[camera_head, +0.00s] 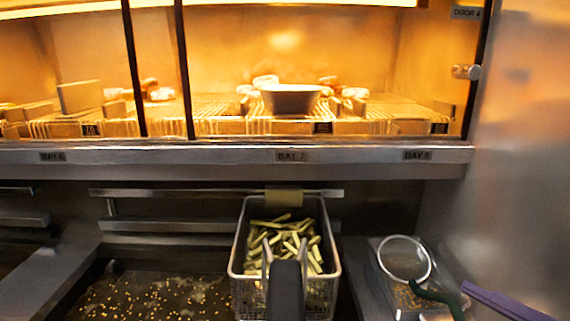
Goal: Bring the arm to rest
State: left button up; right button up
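Neither of my grippers shows in the head view, and I see no part of my arms that I can be sure of. A wire fry basket (234,255) with cut pale green-yellow fries (290,240) in it is at the lower middle. Its dark handle (286,292) points toward me, and no gripper is seen on it. The basket is at the right side of a fryer vat (150,295) of dark oil with many small golden bits. The lower part of the basket is cut off by the frame.
A heated cabinet with a rack shelf (220,120) holds a grey tray (290,98) and wrapped food. Its metal ledge (200,153) runs above the fryer. At right are a round strainer (405,258), a green handle (436,297), a purple handle (505,303) and a steel wall (520,150).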

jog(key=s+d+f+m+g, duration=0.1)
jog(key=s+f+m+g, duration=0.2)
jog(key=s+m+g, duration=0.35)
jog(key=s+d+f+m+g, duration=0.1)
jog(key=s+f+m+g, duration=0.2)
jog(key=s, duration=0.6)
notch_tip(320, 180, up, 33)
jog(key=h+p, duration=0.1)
jog(key=p, duration=3.1)
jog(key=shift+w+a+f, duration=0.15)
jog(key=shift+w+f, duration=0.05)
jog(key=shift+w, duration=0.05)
